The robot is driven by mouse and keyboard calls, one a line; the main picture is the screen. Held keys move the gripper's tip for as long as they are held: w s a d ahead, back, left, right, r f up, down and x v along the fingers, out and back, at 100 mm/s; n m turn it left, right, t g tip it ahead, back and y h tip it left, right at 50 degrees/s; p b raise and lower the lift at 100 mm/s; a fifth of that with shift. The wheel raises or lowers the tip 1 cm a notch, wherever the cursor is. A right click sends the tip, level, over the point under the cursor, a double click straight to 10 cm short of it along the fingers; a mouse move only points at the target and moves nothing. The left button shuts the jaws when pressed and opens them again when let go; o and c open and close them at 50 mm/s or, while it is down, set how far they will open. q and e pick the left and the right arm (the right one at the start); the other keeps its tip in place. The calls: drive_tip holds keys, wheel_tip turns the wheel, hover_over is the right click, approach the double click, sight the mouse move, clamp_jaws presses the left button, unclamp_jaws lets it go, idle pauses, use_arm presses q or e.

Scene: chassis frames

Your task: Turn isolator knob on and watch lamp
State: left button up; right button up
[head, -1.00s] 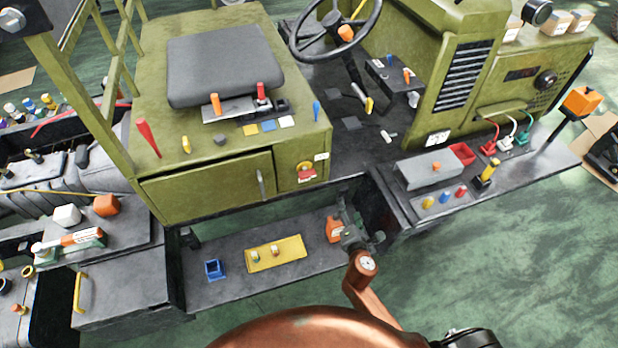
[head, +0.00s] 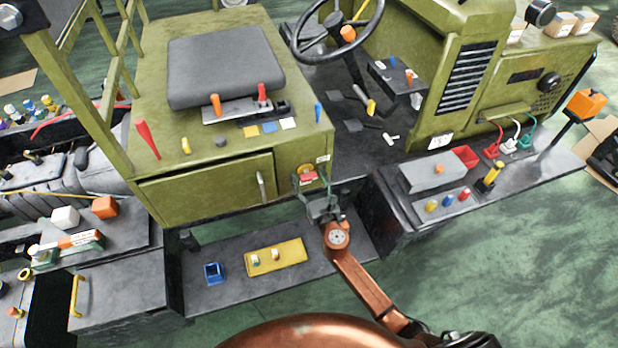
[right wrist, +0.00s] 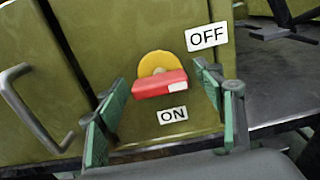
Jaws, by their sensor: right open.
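The isolator knob (head: 308,177) is a red bar on a yellow disc, on the green panel under the seat. In the right wrist view the red bar (right wrist: 160,84) lies nearly level, its white end to the right. An OFF label (right wrist: 207,37) is at its upper right and an ON label (right wrist: 172,115) is below it. My right gripper (head: 311,183) is open in front of the knob. In the right wrist view its green-padded fingers (right wrist: 160,98) stand on both sides of the bar, with gaps. I cannot tell which part is the lamp. My left gripper is out of view.
A metal handle (right wrist: 35,108) is left of the knob on the panel door. A lower shelf (head: 210,297) bears a yellow plate (head: 290,252) and a blue holder (head: 213,273). A side bench (head: 400,204) with coloured buttons is to the right. An orange box (head: 587,101) stands on a post.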

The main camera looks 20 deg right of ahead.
drive_tip(key=shift+c, duration=0.7)
drive_tip(key=c, duration=1)
drive_tip(key=shift+m, duration=0.4)
drive_tip(key=m+b, duration=0.1)
drive_tip(key=m, duration=0.2)
drive_tip(key=shift+f+m, duration=0.1)
drive_tip(key=shift+m, duration=0.3)
drive_tip(key=m+b, duration=0.1)
drive_tip(key=m, duration=0.3)
drive_tip(key=shift+m, duration=0.3)
drive_tip(key=m, duration=0.4)
drive_tip(key=shift+m, duration=2.4)
